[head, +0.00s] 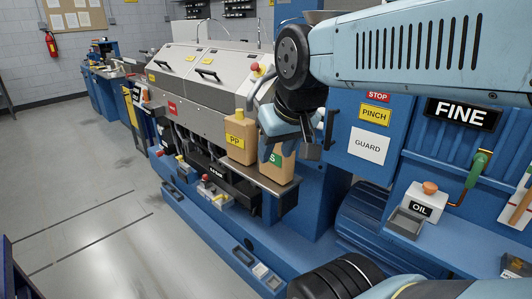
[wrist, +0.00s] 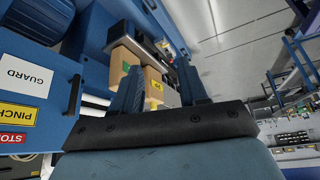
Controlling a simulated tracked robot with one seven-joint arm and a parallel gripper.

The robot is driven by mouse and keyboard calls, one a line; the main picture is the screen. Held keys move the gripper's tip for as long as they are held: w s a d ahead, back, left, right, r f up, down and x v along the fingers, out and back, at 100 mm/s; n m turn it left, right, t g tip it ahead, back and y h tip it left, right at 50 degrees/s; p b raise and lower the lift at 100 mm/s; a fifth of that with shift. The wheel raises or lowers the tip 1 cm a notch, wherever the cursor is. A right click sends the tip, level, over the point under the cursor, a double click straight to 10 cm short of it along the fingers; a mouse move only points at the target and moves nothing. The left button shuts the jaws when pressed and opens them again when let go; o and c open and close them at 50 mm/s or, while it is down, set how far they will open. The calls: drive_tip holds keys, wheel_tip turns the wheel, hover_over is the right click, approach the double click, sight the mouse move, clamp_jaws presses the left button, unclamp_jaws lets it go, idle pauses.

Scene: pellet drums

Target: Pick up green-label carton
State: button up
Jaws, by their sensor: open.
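The green-label carton (head: 281,172) is tan and stands on a narrow shelf at the machine's front. Its green label with a white "S" is partly hidden behind my gripper (head: 291,147) in the head view, as is its top. In the wrist view the green-label carton (wrist: 121,57) is beyond the left finger. My gripper (wrist: 160,64) is open and empty, its two fingers spread, apart from the cartons as far as the wrist view shows. A similar tan carton with a yellow "PP" label (head: 240,138) stands just left of it; it also shows in the wrist view (wrist: 154,88).
The shelf (head: 262,180) ends close to the right of the green-label carton. A blue guard panel (head: 345,130) with a handle stands to the right. An oil box (head: 424,202) is further right. Open floor (head: 80,190) lies at left.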

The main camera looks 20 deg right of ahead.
drive_tip(key=shift+a, duration=0.1)
drive_tip(key=o, duration=0.3)
drive_tip(key=shift+w+a+f, duration=0.1)
drive_tip(key=shift+f, duration=0.1)
drive_tip(key=o, duration=0.8)
drive_tip(key=w+f+m+g+y, duration=0.1)
drive_tip(key=f+m, duration=0.1)
drive_tip(key=w+a+f+m+g+y, duration=0.1)
drive_tip(key=w+f+m+y, duration=0.1)
drive_tip(key=f, duration=0.1)
drive_tip(key=w+a+f+m+g+y, duration=0.1)
drive_tip(key=w+f+m+g+y, duration=0.1)
drive_tip(key=f, duration=0.1)
drive_tip(key=shift+w+a, duration=0.1)
drive_tip(key=shift+w, duration=0.15)
drive_tip(key=w+f+m+y, duration=0.3)
drive_tip(key=w+m, duration=0.1)
drive_tip(key=m+t+h, duration=0.2)
drive_tip(key=m+t, duration=1.4)
drive_tip(key=m, duration=0.6)
approach(290, 161)
drive_tip(key=x, duration=0.9)
drive_tip(key=shift+w+a+r, duration=0.1)
drive_tip(key=shift+w, duration=0.15)
drive_tip(key=shift+d+x, duration=0.15)
drive_tip(key=shift+x, duration=1.25)
drive_tip(key=shift+d+x, duration=0.2)
drive_tip(key=shift+x, duration=1.2)
